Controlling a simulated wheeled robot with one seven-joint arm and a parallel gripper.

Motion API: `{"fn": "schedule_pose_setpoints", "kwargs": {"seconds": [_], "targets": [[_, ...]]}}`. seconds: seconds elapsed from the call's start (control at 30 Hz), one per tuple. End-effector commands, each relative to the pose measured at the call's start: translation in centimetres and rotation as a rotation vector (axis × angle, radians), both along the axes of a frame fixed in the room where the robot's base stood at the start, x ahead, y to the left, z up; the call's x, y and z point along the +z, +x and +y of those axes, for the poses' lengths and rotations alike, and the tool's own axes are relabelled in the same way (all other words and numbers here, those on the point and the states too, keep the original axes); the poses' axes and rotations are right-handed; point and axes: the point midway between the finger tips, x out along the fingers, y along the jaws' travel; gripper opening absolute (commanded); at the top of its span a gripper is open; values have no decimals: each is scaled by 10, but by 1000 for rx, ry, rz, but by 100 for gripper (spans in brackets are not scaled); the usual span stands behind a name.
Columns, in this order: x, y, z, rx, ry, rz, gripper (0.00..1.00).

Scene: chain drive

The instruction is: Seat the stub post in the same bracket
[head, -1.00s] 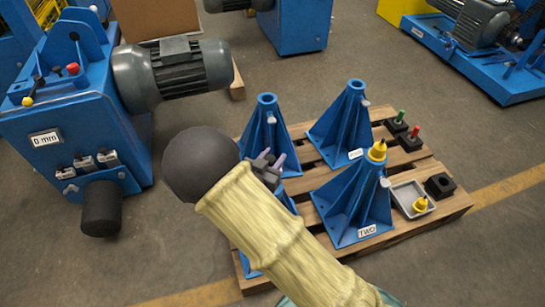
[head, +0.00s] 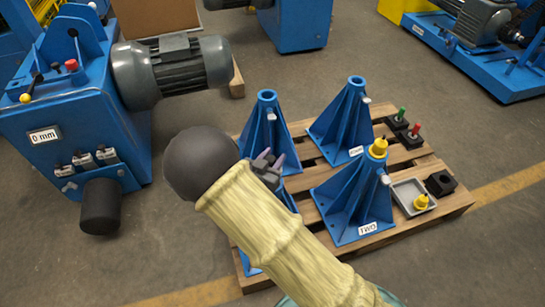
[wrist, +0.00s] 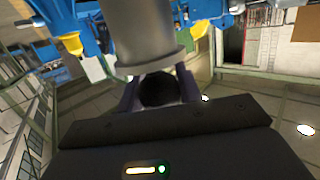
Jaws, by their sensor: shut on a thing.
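My gripper (head: 268,165) is small in the head view, in front of the left brackets, with its purple fingers pointing up. In the wrist view its fingers (wrist: 160,92) close on a grey flanged cylinder (wrist: 148,35), apparently the stub post, with a dark round end between them. In the head view the held piece is mostly hidden. Several blue brackets stand on the pallet: one labelled TWO (head: 352,205) with a yellow piece (head: 378,148) on top, one behind it (head: 345,120), one at back left (head: 268,125). A front-left one is mostly hidden by my arm. Which is the same bracket, I cannot tell.
The wooden pallet (head: 405,228) also carries a grey tray (head: 405,192) with a yellow piece (head: 421,203), a black block (head: 440,183), and red (head: 415,131) and green (head: 401,114) topped pieces. A blue machine with a grey motor (head: 170,70) stands left.

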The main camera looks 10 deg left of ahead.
Motion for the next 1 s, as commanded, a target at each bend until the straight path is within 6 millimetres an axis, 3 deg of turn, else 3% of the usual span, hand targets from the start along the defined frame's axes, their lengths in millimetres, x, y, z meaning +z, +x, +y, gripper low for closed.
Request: {"fn": "schedule_pose_setpoints", "kwargs": {"seconds": [1.0], "targets": [[-15,1,0,0,1,-7,0]]}}
